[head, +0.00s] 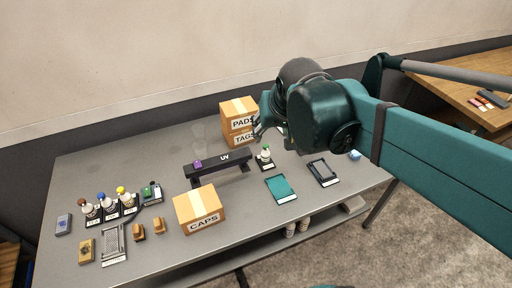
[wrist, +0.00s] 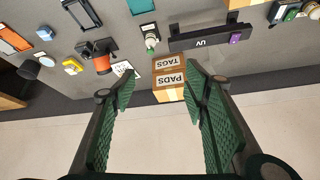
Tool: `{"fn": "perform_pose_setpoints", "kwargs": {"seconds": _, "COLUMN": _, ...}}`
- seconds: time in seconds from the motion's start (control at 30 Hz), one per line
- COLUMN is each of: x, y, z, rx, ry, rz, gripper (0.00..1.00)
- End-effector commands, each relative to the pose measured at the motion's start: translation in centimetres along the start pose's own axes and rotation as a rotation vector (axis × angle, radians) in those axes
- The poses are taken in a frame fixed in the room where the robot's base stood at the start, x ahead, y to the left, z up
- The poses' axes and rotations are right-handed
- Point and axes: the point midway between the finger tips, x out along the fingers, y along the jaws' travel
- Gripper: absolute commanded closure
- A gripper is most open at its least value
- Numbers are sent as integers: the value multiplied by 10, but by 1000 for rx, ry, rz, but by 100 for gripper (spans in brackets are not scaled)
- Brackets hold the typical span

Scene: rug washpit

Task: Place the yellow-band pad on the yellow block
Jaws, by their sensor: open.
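My gripper (head: 260,127) is open and empty in front of the stacked PADS and TAGS boxes, above the back of the table. In the wrist view its two green fingers (wrist: 162,87) are spread with the boxes in the gap beyond. A yellow piece (wrist: 72,65) lies at the left of the wrist view; I cannot tell whether it is the block or the pad. A tan-yellow flat piece (head: 87,250) with a dark mark lies at the front left of the table. The yellow band itself cannot be made out on any piece.
The PADS box (head: 241,122) stands on the TAGS box at the back. A black UV bridge (head: 218,161) stands mid-table, behind the CAPS box (head: 200,211). Bottles (head: 107,205) stand at left. A teal mat (head: 281,188) and a dark tray (head: 322,172) lie at right.

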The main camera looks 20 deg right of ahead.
Motion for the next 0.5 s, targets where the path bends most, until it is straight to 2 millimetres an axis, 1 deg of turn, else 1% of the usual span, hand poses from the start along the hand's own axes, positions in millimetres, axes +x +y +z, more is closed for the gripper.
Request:
{"fn": "perform_pose_setpoints", "kwargs": {"seconds": 0.03, "x": -3, "y": -5, "z": 11, "rx": -24, "ry": 5, "rz": -12, "gripper": 55}}
{"fn": "perform_pose_setpoints", "kwargs": {"seconds": 0.3, "x": -16, "y": -25, "z": 59, "rx": -143, "ry": 39, "rz": -68, "gripper": 55}}
{"fn": "perform_pose_setpoints", "kwargs": {"seconds": 0.5, "x": -20, "y": -34, "z": 84, "rx": -206, "ry": 59, "rz": -96, "gripper": 55}}
